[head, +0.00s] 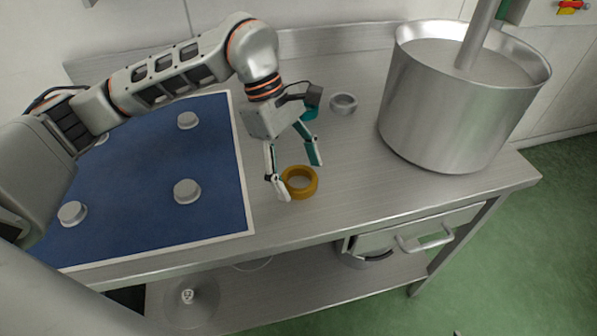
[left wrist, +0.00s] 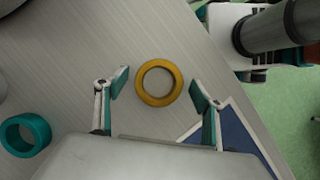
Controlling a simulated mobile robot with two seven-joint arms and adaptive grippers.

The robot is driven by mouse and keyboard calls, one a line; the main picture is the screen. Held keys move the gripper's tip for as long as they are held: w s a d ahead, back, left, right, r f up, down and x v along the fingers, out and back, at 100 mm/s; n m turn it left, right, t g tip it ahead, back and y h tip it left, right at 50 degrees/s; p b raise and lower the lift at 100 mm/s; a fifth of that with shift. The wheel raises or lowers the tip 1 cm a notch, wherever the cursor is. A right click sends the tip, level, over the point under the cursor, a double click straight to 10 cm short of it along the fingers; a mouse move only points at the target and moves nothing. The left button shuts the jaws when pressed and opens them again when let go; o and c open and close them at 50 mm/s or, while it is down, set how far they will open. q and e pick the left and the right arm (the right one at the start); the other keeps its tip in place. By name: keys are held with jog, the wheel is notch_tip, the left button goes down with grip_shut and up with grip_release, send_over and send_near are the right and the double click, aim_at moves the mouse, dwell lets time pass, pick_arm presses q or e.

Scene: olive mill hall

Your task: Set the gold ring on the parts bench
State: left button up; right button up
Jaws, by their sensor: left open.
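The gold ring (head: 300,193) lies flat on the steel parts bench (head: 330,218), just right of the blue mat. In the left wrist view the gold ring (left wrist: 142,92) is between and just ahead of the two fingertips. My left gripper (head: 301,180) is open above the ring, its fingers on either side of it; in the wrist view the open fingers (left wrist: 159,85) stand apart from it with a gap on both sides.
A grey ring (head: 343,104) lies behind the left gripper. A teal ring (left wrist: 36,130) shows in the left wrist view. A large steel pot (head: 436,118) stands at right. The blue mat (head: 215,150) bears several round metal pieces.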

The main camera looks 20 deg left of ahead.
pick_arm(q)
jog(key=v, duration=1.1)
jog(key=shift+r+p, duration=0.4)
jog(key=shift+a, duration=0.1)
